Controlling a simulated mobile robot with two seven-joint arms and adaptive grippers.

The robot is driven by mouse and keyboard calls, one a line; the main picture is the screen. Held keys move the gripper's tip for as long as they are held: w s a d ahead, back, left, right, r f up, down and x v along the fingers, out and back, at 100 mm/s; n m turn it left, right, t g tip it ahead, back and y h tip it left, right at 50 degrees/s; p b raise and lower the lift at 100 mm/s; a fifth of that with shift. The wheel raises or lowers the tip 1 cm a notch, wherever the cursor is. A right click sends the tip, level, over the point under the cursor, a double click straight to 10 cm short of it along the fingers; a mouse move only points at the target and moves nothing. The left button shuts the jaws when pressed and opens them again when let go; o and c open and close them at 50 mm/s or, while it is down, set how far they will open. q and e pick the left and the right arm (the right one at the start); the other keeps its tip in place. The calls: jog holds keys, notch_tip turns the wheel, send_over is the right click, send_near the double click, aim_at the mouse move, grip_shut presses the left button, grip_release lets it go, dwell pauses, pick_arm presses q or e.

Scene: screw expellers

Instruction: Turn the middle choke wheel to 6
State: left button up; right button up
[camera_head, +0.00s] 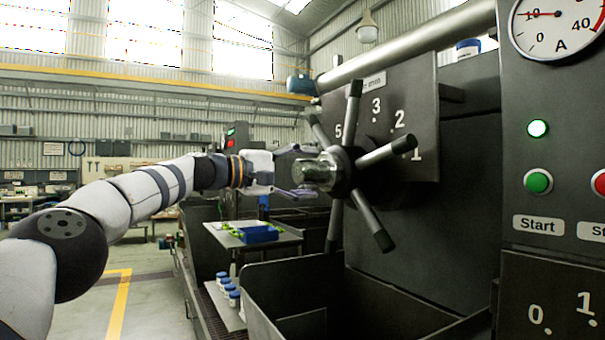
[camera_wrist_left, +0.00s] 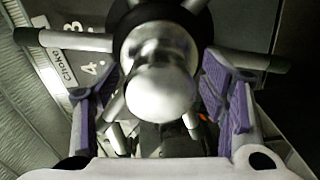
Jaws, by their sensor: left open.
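The choke wheel (camera_head: 345,170) is a dark hub with several grey-tipped spokes, mounted on a dark dial plate (camera_head: 425,120). The numbers 5, 3, 2 and 1 show on the plate; 6 is not visible. A shiny metal knob (camera_head: 318,172) sticks out of the hub towards my left gripper (camera_head: 300,172). That gripper is open, with its fingers above and below the knob. In the left wrist view the knob (camera_wrist_left: 160,95) lies between the purple finger pads, with gaps on both sides. Whether any pad touches a spoke, I cannot tell. My right gripper is out of view.
A dark panel at right carries an ammeter (camera_head: 556,22), a lit green lamp (camera_head: 537,129) and a green Start button (camera_head: 538,181). A dark open bin (camera_head: 290,275) stands below the wheel. A table with a blue tray (camera_head: 258,234) stands behind it. Floor at left is clear.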

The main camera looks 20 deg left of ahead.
pick_arm(q)
jog(key=v, duration=1.2)
